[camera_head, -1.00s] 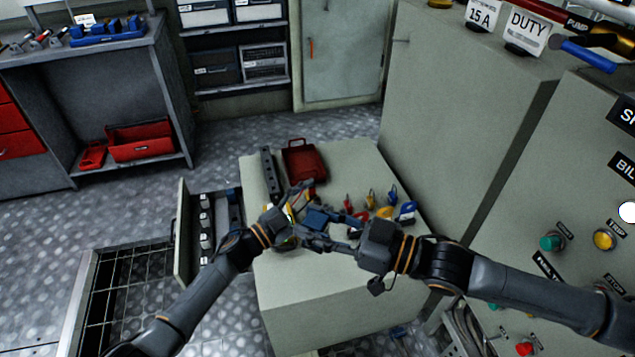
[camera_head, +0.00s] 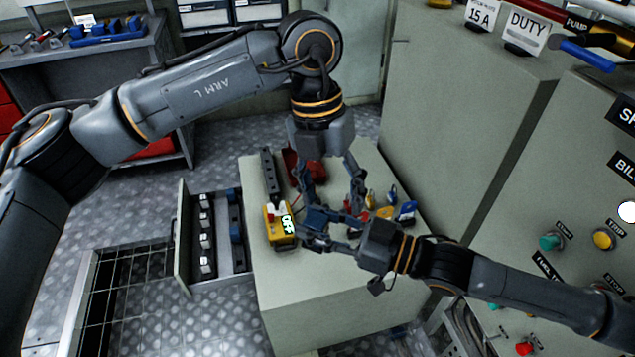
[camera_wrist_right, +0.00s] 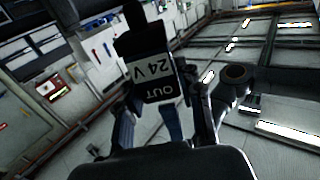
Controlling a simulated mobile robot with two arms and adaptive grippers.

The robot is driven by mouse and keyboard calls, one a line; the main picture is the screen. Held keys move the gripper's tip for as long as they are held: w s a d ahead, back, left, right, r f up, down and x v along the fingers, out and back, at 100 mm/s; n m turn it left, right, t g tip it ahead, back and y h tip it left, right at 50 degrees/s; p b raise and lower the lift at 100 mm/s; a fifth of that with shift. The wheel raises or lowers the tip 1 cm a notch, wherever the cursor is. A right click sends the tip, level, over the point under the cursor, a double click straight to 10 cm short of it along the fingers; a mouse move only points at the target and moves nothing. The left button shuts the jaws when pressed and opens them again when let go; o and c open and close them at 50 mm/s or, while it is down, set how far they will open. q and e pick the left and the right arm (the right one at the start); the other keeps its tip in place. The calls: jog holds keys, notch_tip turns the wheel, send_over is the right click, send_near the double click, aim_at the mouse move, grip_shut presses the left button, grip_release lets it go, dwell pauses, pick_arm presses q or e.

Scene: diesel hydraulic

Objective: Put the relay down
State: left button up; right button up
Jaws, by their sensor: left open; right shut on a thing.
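The relay (camera_head: 318,216) is a small blue and dark block held above the cabinet top. In the right wrist view the relay (camera_wrist_right: 150,70) appears dark, with a white label reading "24 V" and "OUT". My right gripper (camera_head: 322,233) reaches in from the right and is shut on it. My left gripper (camera_head: 332,202) points down from above, its fingers spread open on either side of the relay. I cannot tell whether the left fingers touch it. The left gripper partly hides the surface behind.
Small coloured items (camera_head: 385,211) lie to the right, and a red case (camera_head: 290,160) behind is mostly hidden. An open drawer (camera_head: 183,235) is at left. The front top is clear.

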pick_arm(q)
jog(key=shift+w+a+r+t+y, duration=0.2)
jog(key=shift+a+t+y, duration=0.15)
jog(key=shift+a, duration=0.15)
jog(key=shift+w+a+r+t+y, duration=0.15)
jog(key=shift+a+r+t+y, duration=0.05)
jog(key=shift+a+t+y, duration=0.2)
jog(key=shift+a+f, duration=0.1)
jog(key=shift+a, duration=0.1)
notch_tip(320, 180, down, 12)
jog(key=shift+w+r, duration=0.1)
jog(key=shift+r, duration=0.05)
jog(key=c, duration=1.3)
pick_arm(e)
jog(key=o, duration=1.3)
jog(key=shift+c, duration=0.2)
jog(key=shift+s+f, duration=0.1)
jog(key=shift+s, duration=0.05)
